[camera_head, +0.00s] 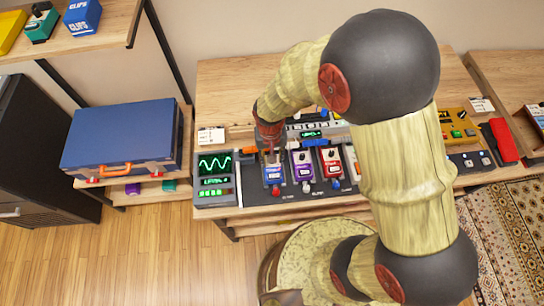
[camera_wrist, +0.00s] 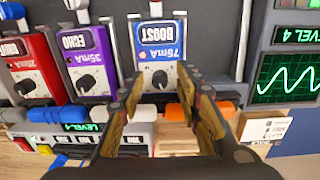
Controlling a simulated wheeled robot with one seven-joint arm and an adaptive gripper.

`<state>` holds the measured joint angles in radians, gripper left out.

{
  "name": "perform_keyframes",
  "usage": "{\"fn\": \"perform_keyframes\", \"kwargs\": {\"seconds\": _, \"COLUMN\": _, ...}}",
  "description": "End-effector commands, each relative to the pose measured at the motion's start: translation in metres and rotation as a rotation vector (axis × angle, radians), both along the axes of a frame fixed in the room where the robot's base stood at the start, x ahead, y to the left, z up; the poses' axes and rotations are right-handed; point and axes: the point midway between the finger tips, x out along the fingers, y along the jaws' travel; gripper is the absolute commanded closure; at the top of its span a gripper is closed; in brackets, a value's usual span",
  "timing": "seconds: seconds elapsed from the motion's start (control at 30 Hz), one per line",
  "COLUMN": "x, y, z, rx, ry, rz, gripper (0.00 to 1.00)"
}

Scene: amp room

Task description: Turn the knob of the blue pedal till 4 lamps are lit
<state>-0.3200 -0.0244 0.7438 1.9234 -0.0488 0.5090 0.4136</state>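The blue pedal (camera_head: 273,175), labelled BOOST and 75mA, stands at the left of the pedal row. In the wrist view the blue pedal (camera_wrist: 160,28) faces the camera, and its dark knob (camera_wrist: 160,79) shows between the fingertips. My gripper (camera_wrist: 161,78) is open, with one finger to each side of the knob; I cannot tell whether they touch it. In the head view my gripper (camera_head: 270,145) is over the blue pedal's back end and hides the knob. The meter unit (camera_head: 215,178) left of the pedal shows a green wave, the text LEVEL 4 and several lit green lamps.
A purple pedal (camera_head: 303,166) and a red pedal (camera_head: 331,164) stand close to the right. Behind the row is a grey power unit (camera_wrist: 105,143) with coloured plugs. A white card (camera_head: 211,136) stands behind the meter. A blue case (camera_head: 122,136) lies on the left stand.

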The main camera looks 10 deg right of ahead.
Motion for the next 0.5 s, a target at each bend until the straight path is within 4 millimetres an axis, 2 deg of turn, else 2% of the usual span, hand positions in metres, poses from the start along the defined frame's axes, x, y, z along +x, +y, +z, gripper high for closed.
{"fn": "perform_keyframes", "kwargs": {"seconds": 0.17, "x": 0.002, "y": 0.001, "z": 0.016, "rx": 0.002, "ry": -0.005, "rz": 0.000, "gripper": 0.66}}
{"fn": "perform_keyframes", "kwargs": {"seconds": 0.5, "x": 0.002, "y": 0.003, "z": 0.083, "rx": 0.002, "ry": -0.005, "rz": 0.001, "gripper": 0.66}}
